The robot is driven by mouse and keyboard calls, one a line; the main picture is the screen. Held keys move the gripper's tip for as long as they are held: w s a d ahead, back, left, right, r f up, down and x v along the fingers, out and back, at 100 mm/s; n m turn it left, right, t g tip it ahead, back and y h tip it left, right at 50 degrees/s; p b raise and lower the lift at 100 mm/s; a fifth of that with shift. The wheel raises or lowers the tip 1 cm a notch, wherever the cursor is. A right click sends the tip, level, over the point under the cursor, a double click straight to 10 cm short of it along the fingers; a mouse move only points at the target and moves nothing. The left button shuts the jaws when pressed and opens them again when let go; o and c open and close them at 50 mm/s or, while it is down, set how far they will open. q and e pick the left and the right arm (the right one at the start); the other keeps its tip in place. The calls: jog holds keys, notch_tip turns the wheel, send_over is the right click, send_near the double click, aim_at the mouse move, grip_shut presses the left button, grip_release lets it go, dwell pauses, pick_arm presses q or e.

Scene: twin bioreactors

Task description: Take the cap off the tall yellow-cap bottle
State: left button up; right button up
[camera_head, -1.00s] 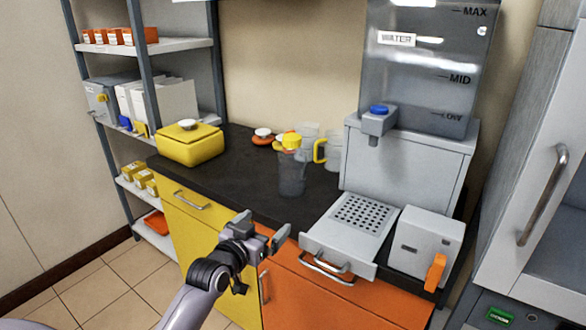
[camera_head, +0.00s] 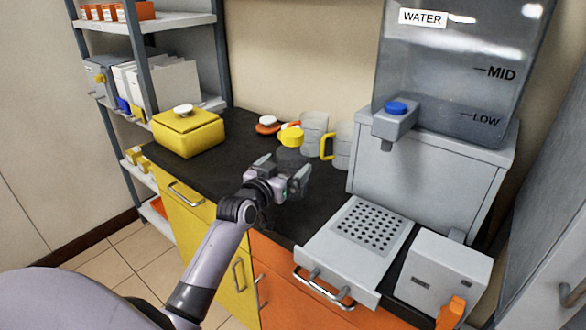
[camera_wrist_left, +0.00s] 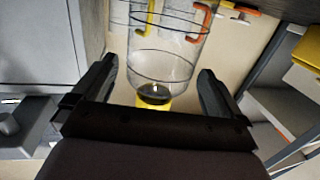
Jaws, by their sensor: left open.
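The tall bottle has a yellow cap (camera_head: 291,136) and a clear grey body (camera_head: 291,155). It stands on the dark counter, and its lower part is hidden behind my left gripper (camera_head: 281,170). In the left wrist view, which looks upside down, the clear bottle (camera_wrist_left: 165,60) shows between the two spread fingers, with a gap on each side. A bit of its yellow cap (camera_wrist_left: 153,103) shows at the gripper's lower edge. My left gripper is open and empty. My right gripper is not in view.
A yellow box (camera_head: 188,135) stands on the counter at left. Behind the bottle are an orange-and-white lidded item (camera_head: 267,124), a clear container (camera_head: 314,130) and a yellow-handled jug (camera_head: 341,146). The water dispenser (camera_head: 430,180) and its drip tray (camera_head: 345,245) are at right.

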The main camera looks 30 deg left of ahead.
pick_arm(q)
jog(key=shift+w+a+r, duration=0.1)
jog(key=shift+w+a, duration=0.1)
jog(key=shift+w, duration=0.95)
jog(key=shift+w+a, duration=0.2)
jog(key=shift+w, duration=0.9)
jog(key=c, duration=1)
jog(key=shift+c, duration=0.2)
jog(key=shift+r, duration=0.15)
notch_tip(320, 180, up, 20)
jog(key=shift+p, duration=0.45)
